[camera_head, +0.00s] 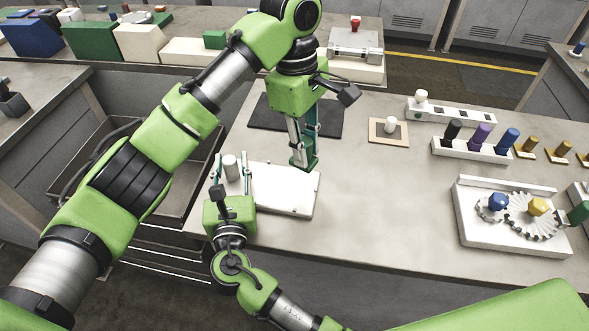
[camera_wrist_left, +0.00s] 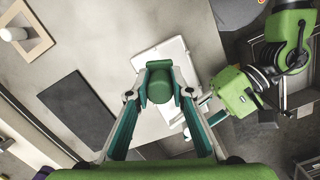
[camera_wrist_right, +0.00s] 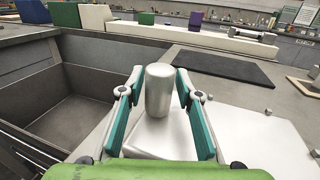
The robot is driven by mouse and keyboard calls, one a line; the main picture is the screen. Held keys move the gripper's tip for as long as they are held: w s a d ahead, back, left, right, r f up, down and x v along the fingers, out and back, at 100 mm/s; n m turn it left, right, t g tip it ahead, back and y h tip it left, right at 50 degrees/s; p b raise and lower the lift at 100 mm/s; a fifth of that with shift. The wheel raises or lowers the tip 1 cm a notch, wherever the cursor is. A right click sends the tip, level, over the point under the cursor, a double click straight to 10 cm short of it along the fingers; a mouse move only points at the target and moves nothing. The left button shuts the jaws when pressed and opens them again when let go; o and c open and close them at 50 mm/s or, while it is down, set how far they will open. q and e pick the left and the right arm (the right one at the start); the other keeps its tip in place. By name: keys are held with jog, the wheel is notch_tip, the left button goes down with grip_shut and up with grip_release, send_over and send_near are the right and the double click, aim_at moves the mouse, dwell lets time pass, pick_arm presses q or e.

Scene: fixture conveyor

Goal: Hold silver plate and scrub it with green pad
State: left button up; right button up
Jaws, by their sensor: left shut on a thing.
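My left gripper (camera_head: 303,150) is shut on the green pad (camera_wrist_left: 160,86) and holds it low over or on the white board (camera_head: 285,190); I cannot tell whether they touch. My right gripper (camera_head: 232,172) is open, with its fingers either side of an upright silver cylindrical handle (camera_wrist_right: 159,90). The handle also shows in the head view (camera_head: 231,167). It rises from a silver plate (camera_wrist_right: 155,138) at the left end of the white board. Small gaps show between handle and fingers. Part of the plate is hidden by my right gripper.
A dark mat (camera_head: 330,120) lies behind the board. A wooden frame with a white peg (camera_head: 390,126), a rack of coloured knobs (camera_head: 480,148) and a gear fixture (camera_head: 515,218) stand to the right. The table between is clear. A dark open bin (camera_wrist_right: 65,95) lies left of the table.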

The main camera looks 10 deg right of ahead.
jog(key=shift+r, duration=0.1)
jog(key=s, duration=0.8)
jog(key=s+a, duration=0.1)
jog(key=s, duration=0.3)
dwell(0.4)
